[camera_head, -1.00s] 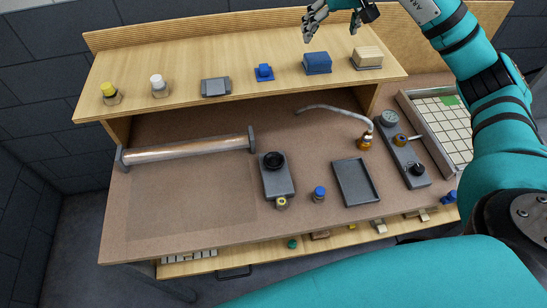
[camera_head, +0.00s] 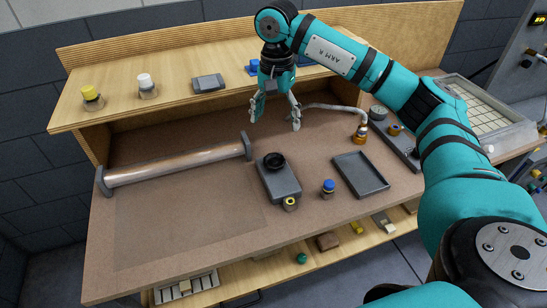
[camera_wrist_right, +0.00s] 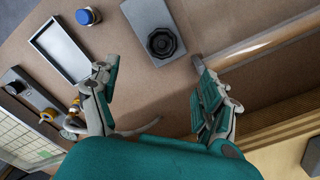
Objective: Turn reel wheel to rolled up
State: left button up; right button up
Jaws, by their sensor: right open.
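A grey box with a round black knob-like wheel (camera_head: 274,161) lies on the brown bench. In the right wrist view, the black wheel (camera_wrist_right: 162,43) shows lobed edges. Left of it lies a long roller (camera_head: 175,164) with dark end plates; it also shows in the right wrist view (camera_wrist_right: 262,42). I cannot tell which of these is the reel wheel. My right gripper (camera_head: 274,118) is open and empty, pointing down behind the black wheel, apart from it and near the roller's right end. Its spread fingers show in the right wrist view (camera_wrist_right: 150,66). My left gripper is not in view.
A wooden shelf (camera_head: 170,113) stands behind the right gripper, with small blocks and knobs on it. A bent hose (camera_head: 335,108) and brass fitting are to the right. A grey tray (camera_head: 361,175) and blue-capped knob (camera_head: 328,187) lie right of the box. Front left bench is clear.

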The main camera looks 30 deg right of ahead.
aim_at(274, 160)
jog(key=f, duration=0.3)
jog(key=f+p, duration=0.1)
jog(key=f, duration=0.3)
jog(key=f+p, duration=0.1)
jog(key=f, duration=0.3)
jog(key=shift+a+f, duration=0.25)
jog(key=shift+f, duration=0.7)
jog(key=c, duration=1.2)
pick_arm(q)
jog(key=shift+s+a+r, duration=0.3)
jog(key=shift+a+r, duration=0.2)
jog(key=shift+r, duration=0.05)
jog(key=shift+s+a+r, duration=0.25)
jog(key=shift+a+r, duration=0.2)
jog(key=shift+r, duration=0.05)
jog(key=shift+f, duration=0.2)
pick_arm(e)
jog(key=shift+m, duration=0.3)
